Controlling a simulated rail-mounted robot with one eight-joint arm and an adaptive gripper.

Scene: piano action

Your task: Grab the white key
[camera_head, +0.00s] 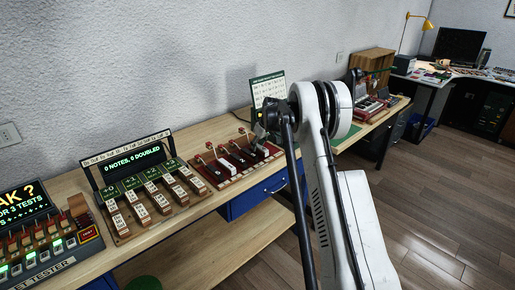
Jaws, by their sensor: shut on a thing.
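My gripper (259,138) reaches down at the right end of a dark red rack (228,183) on the wooden bench. My arm and the gripper partly hide the fingertips, so the exact grip is hard to see. Other dark key pieces with red heads (209,146) stand in the rack to the left of my gripper.
A stand with a green display (134,160) and several pale labelled keys is to the left. A lit tester (45,240) sits at the far left. A white printed card (268,87) stands behind my gripper. A red and white device (368,108) lies to the right.

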